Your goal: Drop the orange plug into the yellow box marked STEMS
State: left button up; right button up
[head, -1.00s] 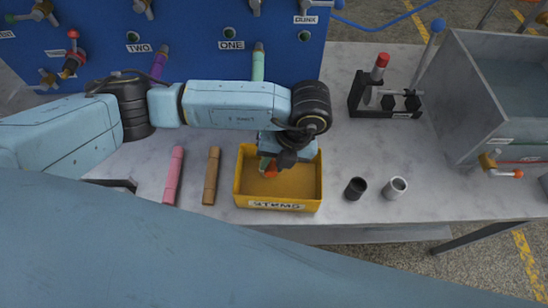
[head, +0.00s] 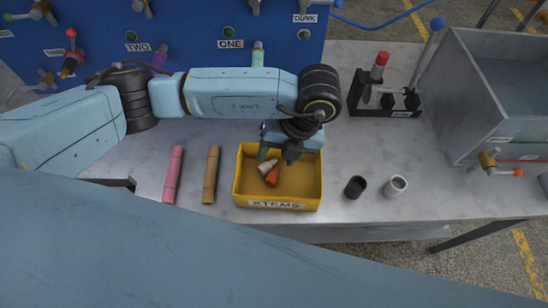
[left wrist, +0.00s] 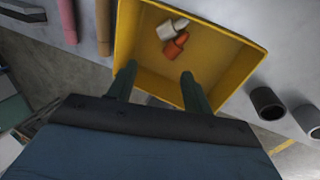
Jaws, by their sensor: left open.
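The yellow box (head: 277,205) marked STEMS stands on the grey bench, and it also shows in the left wrist view (left wrist: 235,82). The orange plug (head: 272,177) lies inside the box, beside a whitish plug (head: 264,167); both show in the left wrist view, the orange one (left wrist: 175,45) nearer my fingers and the whitish one (left wrist: 172,28) just beyond. My left gripper (head: 279,158) is open and empty over the back part of the box, its fingers apart from both plugs. My right gripper is not in view.
A pink tube (head: 173,175) and a brown tube (head: 211,175) lie left of the box. A black cup (head: 355,187) and a white cup (head: 395,187) stand right of it. A black rack (head: 386,98) and a grey tank (head: 480,130) are farther right. A blue panel stands behind.

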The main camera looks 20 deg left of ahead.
pick_arm(q)
jog(key=s+v, duration=0.1)
jog(key=v, duration=0.9)
jog(key=shift+w+p, duration=0.3)
jog(key=shift+w, duration=0.2)
jog(key=shift+s, duration=0.1)
